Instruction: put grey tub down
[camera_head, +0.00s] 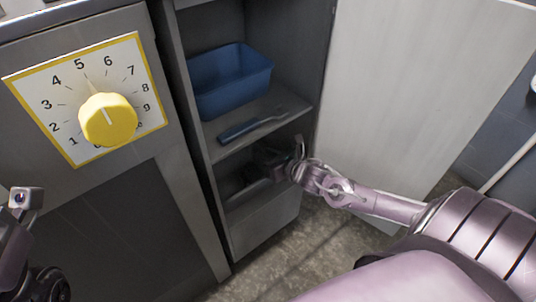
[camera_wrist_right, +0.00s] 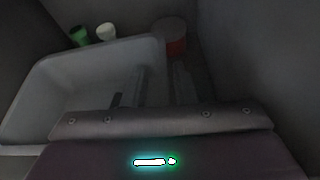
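The grey tub (camera_wrist_right: 50,78) is in the right wrist view, on the left, inside the dark lower compartment of the cabinet. My right gripper (camera_wrist_right: 162,85) has one finger over the tub's inside and one outside its right wall, with the rim between them. The fingers stand apart and look open. In the head view my right gripper (camera_head: 268,160) reaches into the lower compartment; shadow and the arm hide most of the tub there. Part of my left gripper (camera_head: 20,200) shows at the left edge; its finger opening cannot be made out.
A blue tub (camera_head: 228,80) and a blue-handled utensil (camera_head: 250,127) are on the shelf above. A red-sided round container (camera_wrist_right: 171,38), a green cup (camera_wrist_right: 79,36) and a white cup (camera_wrist_right: 106,33) stand behind the grey tub. The open cabinet door (camera_head: 410,80) borders my right arm.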

